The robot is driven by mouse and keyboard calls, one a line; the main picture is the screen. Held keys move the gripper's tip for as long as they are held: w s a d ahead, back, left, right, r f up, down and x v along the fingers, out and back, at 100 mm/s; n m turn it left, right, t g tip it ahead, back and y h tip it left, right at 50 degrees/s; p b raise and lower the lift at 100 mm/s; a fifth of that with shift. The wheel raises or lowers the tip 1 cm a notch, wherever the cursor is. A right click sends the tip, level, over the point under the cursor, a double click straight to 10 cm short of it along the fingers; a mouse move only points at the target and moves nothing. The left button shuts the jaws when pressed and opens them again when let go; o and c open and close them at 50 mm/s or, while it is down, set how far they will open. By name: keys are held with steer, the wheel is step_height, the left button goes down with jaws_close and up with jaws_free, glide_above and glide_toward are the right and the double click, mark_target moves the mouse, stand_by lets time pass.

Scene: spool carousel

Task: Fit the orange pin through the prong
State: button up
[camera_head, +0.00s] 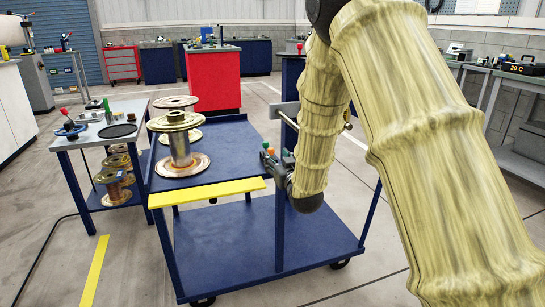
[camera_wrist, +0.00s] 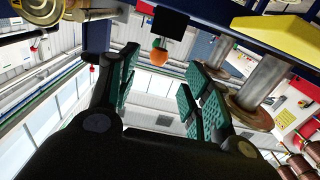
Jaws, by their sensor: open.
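My gripper (camera_wrist: 163,60) is open, its green-padded fingers spread apart and empty. An orange ball-shaped knob (camera_wrist: 159,53), which looks like the head of the orange pin, shows in the gap between the fingertips in the wrist view. I cannot tell whether it is between the pads or beyond them. In the head view the orange knob (camera_head: 270,149) is at the blue cart's right side, close to my gripper (camera_head: 276,163), which my arm partly hides. The pin's shaft is not clear. A grey bar (camera_head: 284,112) shows above, partly behind my arm; I cannot make out the prong.
The blue cart (camera_head: 236,145) has a yellow front strip (camera_head: 208,193) and a metal column with copper-coloured discs (camera_head: 180,150). A grey side table (camera_head: 88,136) with tools stands left, several spools (camera_head: 112,186) below it. A red cabinet (camera_head: 213,80) stands behind. Floor is open in front.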

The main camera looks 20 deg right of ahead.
mark_target(272, 154)
steer(key=shift+w+f, duration=0.1)
steer(key=shift+w, duration=1)
steer(key=w, duration=0.1)
steer(key=w+b, duration=0.2)
steer(key=shift+w+f, duration=0.3)
steer(key=shift+w+r, duration=0.1)
steer(key=shift+w, duration=0.65)
steer(key=c, duration=1.1)
